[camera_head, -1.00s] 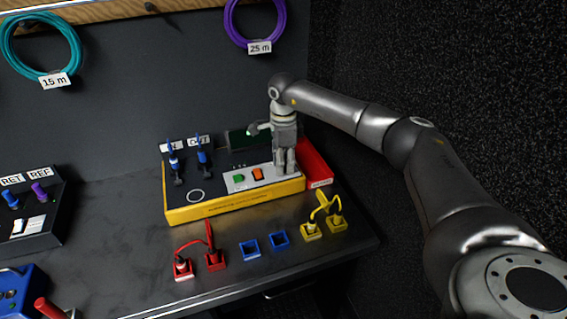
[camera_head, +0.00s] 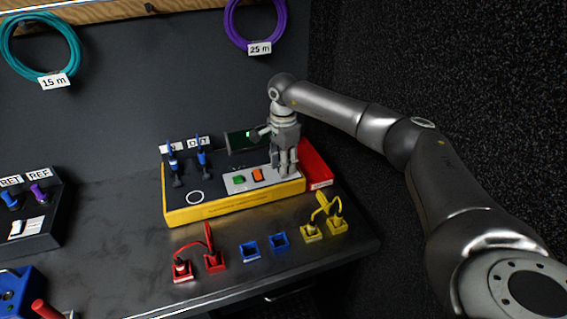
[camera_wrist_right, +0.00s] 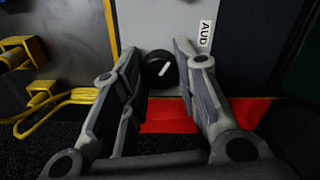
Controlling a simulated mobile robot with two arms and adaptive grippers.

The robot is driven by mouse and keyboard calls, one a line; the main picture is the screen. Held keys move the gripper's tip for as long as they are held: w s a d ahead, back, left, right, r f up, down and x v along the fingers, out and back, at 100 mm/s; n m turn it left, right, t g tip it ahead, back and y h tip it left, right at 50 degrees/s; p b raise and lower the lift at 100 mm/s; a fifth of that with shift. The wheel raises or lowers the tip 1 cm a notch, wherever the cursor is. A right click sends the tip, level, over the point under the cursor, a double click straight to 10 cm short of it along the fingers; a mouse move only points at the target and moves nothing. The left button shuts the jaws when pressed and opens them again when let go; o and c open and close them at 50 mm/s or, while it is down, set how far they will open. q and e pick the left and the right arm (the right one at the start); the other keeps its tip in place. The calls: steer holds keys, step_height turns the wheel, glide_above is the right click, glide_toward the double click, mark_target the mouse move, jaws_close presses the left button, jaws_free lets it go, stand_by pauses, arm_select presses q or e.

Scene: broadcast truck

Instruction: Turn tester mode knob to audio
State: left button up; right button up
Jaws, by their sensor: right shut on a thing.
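The tester (camera_head: 235,208) is a yellow-sided box with a dark and light top panel, on the bench. Its mode knob (camera_wrist_right: 152,68) is black with a white pointer line, slanted up to the right in the wrist view. A white label reading AUD (camera_wrist_right: 204,34) lies to the right of and above the knob there. My right gripper (camera_head: 285,172) points down over the right end of the tester. In the head view the gripper hides the knob. My left gripper is not in view.
A green button (camera_head: 238,180) and an orange switch (camera_head: 257,175) sit left of my gripper. A red tray (camera_head: 315,170) lies right of the tester. Blue plugs (camera_head: 202,157) stand at its left, a dark screen (camera_head: 240,142) behind. Red, blue and yellow sockets line the front.

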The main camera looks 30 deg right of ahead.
steer(key=o, duration=1.1)
steer(key=shift+c, duration=0.2)
steer(key=shift+r, duration=0.1)
step_height(320, 180, up, 12)
